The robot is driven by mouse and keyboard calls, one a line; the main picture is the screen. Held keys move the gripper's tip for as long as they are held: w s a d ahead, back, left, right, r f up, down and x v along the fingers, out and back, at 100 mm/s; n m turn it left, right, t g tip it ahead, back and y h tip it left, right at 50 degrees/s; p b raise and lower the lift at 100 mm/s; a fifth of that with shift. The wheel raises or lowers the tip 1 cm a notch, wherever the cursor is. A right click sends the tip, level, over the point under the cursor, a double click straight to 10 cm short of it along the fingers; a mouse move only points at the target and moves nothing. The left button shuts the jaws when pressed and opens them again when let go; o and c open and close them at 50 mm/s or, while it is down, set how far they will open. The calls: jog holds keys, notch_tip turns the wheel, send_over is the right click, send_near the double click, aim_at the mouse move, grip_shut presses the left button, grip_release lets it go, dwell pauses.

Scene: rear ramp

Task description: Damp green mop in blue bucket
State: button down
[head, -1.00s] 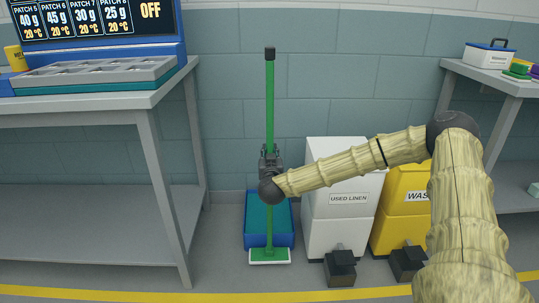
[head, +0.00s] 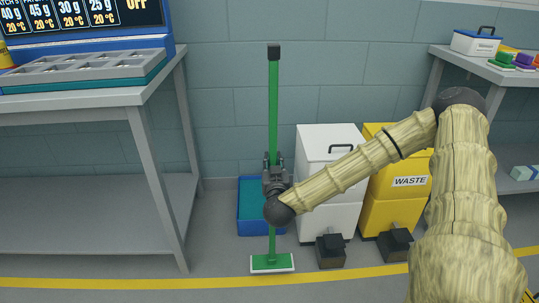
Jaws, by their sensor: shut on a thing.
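The green mop (head: 273,110) stands upright in the head view, with a black cap on top and a flat green head with a white pad (head: 272,263) at the bottom. My gripper (head: 274,172) is shut on its handle below the middle. The blue bucket (head: 246,226) stands on the floor by the wall, with a teal surface inside. The mop handle and my gripper cover part of the bucket's right side. The mop head shows below and in front of the bucket, outside it; I cannot tell whether it touches the floor.
A white pedal bin (head: 324,150) and a yellow waste bin (head: 398,212) stand right of the bucket, partly behind my arm. A grey table (head: 150,95) with a metal tray is at left, another table (head: 460,56) at right. A yellow line (head: 100,283) crosses the open floor.

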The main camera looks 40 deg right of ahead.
aim_at(274, 126)
jog(key=shift+s+a+r, duration=0.15)
jog(key=shift+s+r, duration=0.2)
jog(key=shift+r, duration=0.05)
jog(key=shift+r+p, duration=0.3)
jog(key=shift+p, duration=0.3)
jog(key=shift+r+p, duration=6.35)
